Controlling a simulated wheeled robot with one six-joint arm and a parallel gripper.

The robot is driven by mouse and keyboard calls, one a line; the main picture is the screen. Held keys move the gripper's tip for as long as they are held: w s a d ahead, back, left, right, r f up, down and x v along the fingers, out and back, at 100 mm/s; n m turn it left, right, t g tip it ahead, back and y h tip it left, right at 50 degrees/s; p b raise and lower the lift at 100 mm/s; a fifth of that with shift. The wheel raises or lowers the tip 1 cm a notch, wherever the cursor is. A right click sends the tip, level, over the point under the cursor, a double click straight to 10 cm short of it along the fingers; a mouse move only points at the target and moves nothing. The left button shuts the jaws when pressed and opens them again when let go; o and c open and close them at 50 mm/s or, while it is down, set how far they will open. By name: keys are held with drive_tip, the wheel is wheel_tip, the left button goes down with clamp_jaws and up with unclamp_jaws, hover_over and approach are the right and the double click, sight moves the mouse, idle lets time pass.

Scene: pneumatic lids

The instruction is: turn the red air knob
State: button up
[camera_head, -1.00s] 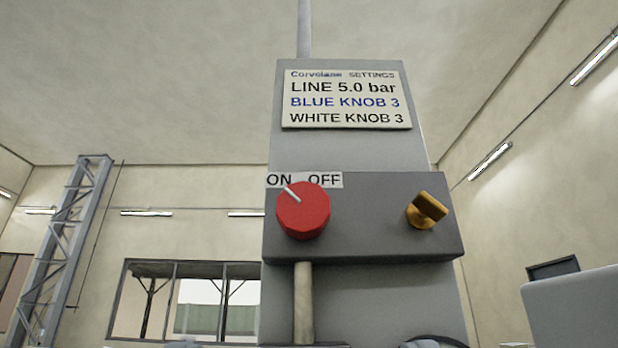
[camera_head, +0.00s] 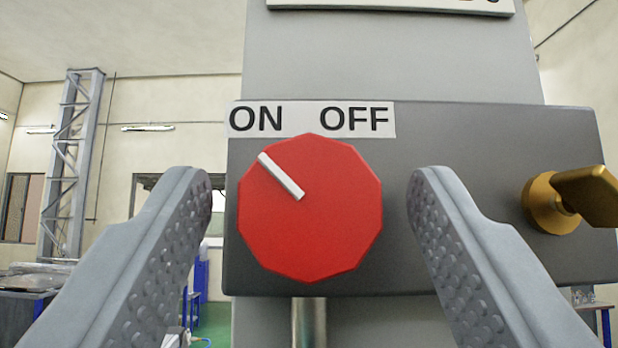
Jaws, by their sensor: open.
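The red air knob (camera_head: 315,225) is a faceted red disc on the front of a dark grey box. Its white pointer line slants to the upper left, toward the word ON on the ON/OFF label (camera_head: 312,119) above it. My gripper (camera_head: 312,190) is open, with one grey studded finger on each side of the knob in the picture. A gap shows between each finger and the knob, and neither appears to touch it. Whether the fingertips reach as deep as the knob is hard to tell.
A brass tap (camera_head: 572,200) sticks out of the dark grey box (camera_head: 465,125) to the right of my right finger. A pipe (camera_head: 309,322) runs down below the knob. A grey panel (camera_head: 390,60) rises behind. A lattice column (camera_head: 72,165) stands far left.

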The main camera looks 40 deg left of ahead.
drive_tip(key=c, duration=1)
